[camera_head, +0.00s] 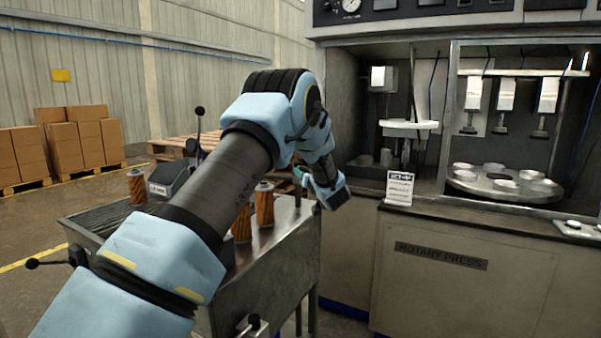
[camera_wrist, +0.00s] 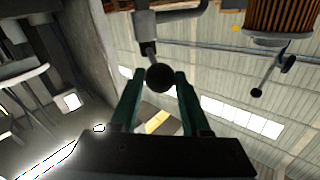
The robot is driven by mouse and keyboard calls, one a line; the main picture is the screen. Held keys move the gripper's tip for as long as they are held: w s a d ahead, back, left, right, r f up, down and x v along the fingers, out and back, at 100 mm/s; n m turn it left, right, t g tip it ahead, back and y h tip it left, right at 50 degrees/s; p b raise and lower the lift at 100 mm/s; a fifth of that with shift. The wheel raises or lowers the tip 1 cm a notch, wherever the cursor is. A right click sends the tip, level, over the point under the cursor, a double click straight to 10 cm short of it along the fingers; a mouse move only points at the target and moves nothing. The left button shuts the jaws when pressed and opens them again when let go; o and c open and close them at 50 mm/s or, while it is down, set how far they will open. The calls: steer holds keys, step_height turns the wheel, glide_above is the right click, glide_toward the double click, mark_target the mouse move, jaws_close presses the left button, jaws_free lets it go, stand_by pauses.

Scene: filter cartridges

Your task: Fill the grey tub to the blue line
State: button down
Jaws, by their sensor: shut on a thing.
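In the wrist view, my gripper (camera_wrist: 160,82) has its two green fingers on either side of a black ball knob (camera_wrist: 160,78) and is shut on it. The knob ends a short metal stem coming from a grey fitting (camera_wrist: 158,25). In the head view my arm hides most of the gripper, at the right end of the metal bench. Orange pleated filter cartridges stand on the bench, one at the left (camera_head: 137,186) and others beside my arm (camera_head: 264,203). I cannot make out the grey tub or a blue line for certain.
The metal bench (camera_head: 285,265) carries a grey labelled box (camera_head: 170,182); a black-knobbed lever (camera_head: 200,112) rises behind it. The rotary press cabinet (camera_head: 465,275) stands close on the right. Cartons (camera_head: 75,140) on pallets are at the back left.

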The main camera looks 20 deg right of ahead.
stand_by(0.3)
steer(key=shift+c, duration=1.9)
jaws_free()
steer(key=s+b, duration=0.2)
steer(key=s, duration=0.8)
steer(key=shift+s, duration=0.4)
steer(key=shift+d, duration=0.1)
